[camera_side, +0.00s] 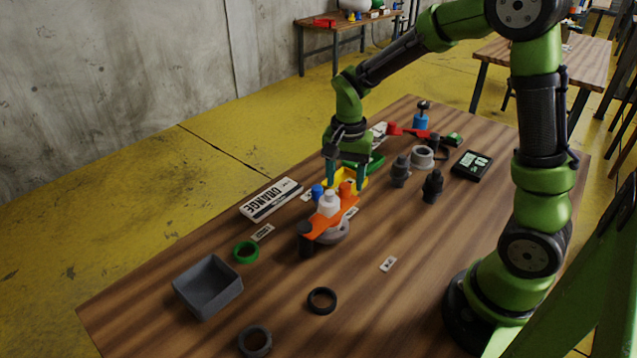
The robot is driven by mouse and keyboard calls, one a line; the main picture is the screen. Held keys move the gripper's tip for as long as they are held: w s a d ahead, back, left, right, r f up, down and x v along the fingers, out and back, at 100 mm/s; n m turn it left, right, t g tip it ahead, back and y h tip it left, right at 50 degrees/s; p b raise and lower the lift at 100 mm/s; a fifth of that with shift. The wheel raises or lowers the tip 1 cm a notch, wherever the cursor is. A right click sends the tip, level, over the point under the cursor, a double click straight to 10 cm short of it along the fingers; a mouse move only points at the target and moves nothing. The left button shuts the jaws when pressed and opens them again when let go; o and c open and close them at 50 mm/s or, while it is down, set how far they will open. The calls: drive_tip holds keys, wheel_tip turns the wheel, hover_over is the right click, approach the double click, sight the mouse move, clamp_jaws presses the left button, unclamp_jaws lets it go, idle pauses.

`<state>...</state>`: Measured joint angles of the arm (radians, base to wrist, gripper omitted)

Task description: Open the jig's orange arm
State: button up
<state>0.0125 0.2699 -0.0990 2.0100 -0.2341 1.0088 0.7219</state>
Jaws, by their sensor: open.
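The jig's orange arm (322,222) lies across a grey round part (335,235), from a black post (306,243) at its near left end toward my gripper. A white piece (328,204) stands over the arm's middle. A small upright orange piece (346,189) shows at the arm's far end. A yellow part (353,178) shows behind and partly between the fingers.
A blue knob (317,191) is close at the left. A grey bin (208,287), green ring (246,252) and black ring (322,300) lie in front. Dark fittings (432,187) and a grey ring part (422,157) stand right. The table's right front is mostly clear.

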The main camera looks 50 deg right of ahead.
drive_tip(key=shift+f, duration=0.4)
drive_tip(key=shift+c, duration=0.5)
clamp_jaws()
